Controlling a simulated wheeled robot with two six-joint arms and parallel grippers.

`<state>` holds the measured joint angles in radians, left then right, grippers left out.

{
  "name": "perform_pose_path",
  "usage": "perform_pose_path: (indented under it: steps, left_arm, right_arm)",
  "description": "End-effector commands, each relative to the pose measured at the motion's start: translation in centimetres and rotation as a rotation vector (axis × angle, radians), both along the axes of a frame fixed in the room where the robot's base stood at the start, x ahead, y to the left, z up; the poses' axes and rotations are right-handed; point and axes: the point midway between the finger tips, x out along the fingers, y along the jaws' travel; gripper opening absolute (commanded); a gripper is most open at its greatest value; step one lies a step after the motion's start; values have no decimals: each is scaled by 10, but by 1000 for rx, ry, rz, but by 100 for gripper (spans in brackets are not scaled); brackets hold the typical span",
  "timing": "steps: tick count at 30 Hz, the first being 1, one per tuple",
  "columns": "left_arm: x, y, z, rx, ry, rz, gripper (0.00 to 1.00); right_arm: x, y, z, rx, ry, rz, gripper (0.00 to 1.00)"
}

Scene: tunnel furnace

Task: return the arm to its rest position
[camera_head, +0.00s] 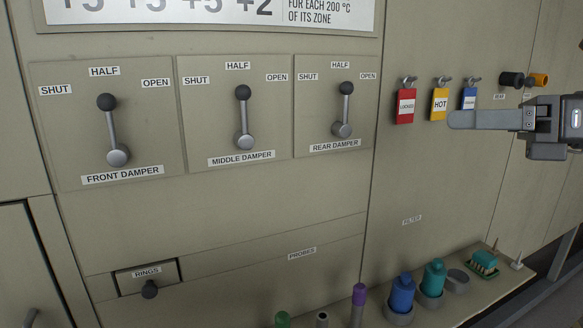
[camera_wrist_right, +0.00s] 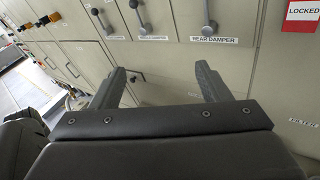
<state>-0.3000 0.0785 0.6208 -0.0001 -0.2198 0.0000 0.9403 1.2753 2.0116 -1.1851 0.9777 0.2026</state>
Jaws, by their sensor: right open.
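My right gripper (camera_head: 452,120) comes in from the right edge in the head view, side-on, in front of the furnace panel. Its fingertips are beside the yellow HOT tag and overlap the lower part of the blue tag (camera_head: 469,98). I cannot tell how far it is from the panel. In the wrist view the right gripper (camera_wrist_right: 162,78) has its two fingers wide apart with nothing between them. My left gripper is in neither view.
The front (camera_head: 111,130), middle (camera_head: 243,117) and rear (camera_head: 345,108) damper levers point up near HALF. Red (camera_head: 404,107) and yellow (camera_head: 439,104) tags hang on hooks. Below, a shelf (camera_head: 507,283) holds blue (camera_head: 401,295) and teal (camera_head: 433,278) bottles. A RINGS drawer (camera_head: 147,275) is low left.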

Motion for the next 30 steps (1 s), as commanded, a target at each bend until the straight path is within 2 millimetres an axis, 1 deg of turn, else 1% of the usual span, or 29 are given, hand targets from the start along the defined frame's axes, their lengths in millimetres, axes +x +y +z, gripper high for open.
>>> perform_pose_path:
  steps: [1, 3, 5, 8, 11, 14, 15, 17, 18, 20, 21, 23, 24, 26, 27, 29, 30]
  left_arm:
    - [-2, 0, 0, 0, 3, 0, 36]
    - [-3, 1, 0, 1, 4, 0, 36]
    - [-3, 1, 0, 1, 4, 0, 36]
    - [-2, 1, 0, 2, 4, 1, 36]
    - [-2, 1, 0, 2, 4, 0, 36]
    - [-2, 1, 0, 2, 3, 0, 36]
    - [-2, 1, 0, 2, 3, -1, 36]
    - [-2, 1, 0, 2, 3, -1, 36]
    - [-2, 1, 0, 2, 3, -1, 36]
    - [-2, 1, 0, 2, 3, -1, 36]
    - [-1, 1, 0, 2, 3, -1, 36]
    - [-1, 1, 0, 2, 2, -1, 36]
    - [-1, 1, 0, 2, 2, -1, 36]
    - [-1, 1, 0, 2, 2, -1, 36]
    - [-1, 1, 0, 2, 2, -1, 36]
    - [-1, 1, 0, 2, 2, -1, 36]
    - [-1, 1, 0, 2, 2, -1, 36]
  right_arm:
    - [3, 12, -14, 102, 37, 59, 70]
    - [4, 22, -24, 257, 78, 123, 70]
    - [6, 27, -31, 397, 117, 164, 70]
    - [10, 26, -43, 641, 187, 196, 70]
    - [19, 14, -58, 895, 265, 184, 70]
    - [30, -7, -81, 1152, 347, 131, 70]
    - [35, -17, -94, 1254, 382, 97, 70]
    - [42, -33, -115, 1403, 432, 33, 70]
    - [46, -45, -132, 1502, 467, -19, 70]
    - [50, -62, -161, 1646, 522, -106, 70]
    - [51, -73, -183, 1738, 557, -173, 70]
    - [50, -89, -219, 1871, 612, -287, 70]
    - [48, -98, -244, 1955, 648, -370, 70]
    - [40, -111, -285, 2074, 703, -508, 70]
    - [32, -117, -312, 2147, 739, -604, 70]
    - [16, -125, -355, 2247, 797, -762, 70]
    - [3, -128, -383, 2305, 833, -872, 70]
